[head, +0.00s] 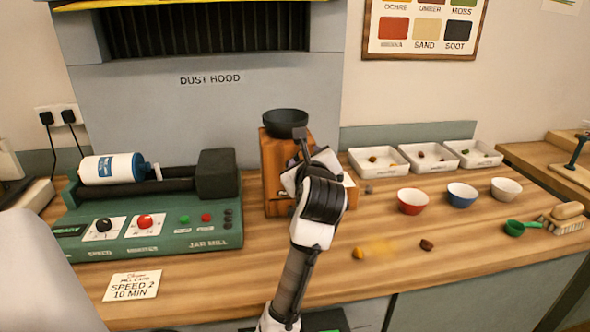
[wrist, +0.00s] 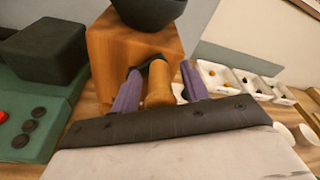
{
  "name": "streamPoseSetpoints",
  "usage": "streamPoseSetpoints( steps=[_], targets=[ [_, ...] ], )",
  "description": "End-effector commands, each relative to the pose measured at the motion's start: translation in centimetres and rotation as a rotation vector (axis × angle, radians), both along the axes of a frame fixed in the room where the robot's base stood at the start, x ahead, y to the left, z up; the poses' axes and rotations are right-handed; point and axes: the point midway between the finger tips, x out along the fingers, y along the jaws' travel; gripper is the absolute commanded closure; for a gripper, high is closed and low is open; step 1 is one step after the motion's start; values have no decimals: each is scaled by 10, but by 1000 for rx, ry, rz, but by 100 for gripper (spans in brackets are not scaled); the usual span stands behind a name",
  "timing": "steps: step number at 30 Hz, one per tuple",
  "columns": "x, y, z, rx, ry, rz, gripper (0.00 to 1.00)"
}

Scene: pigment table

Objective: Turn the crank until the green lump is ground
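The grinder has a wooden body (head: 275,172) and a dark bowl-shaped hopper (head: 285,122) on top. In the wrist view the hopper (wrist: 150,10) sits above the wooden body (wrist: 115,50). The crank's wooden knob (wrist: 158,85) stands between the purple fingers of my gripper (wrist: 160,88), in front of the body. My wrist hides the crank in the head view.
The green jar mill (head: 150,215) stands left of the grinder. Three white trays (head: 378,162) with small lumps are behind right. Red (head: 413,202), blue (head: 461,195) and white (head: 506,190) bowls stand right. A yellow smear (head: 382,247) and loose lumps lie in front.

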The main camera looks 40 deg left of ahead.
Motion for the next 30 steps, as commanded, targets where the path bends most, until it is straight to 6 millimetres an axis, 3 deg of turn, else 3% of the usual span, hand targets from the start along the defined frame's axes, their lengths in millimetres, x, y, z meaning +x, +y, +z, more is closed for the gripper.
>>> streamPoseSetpoints(
  steps=[11,30],
  targets=[
    [-2,-1,0,0,0,1,45],
    [-42,-50,0,1,-1,0,45]
  ],
)
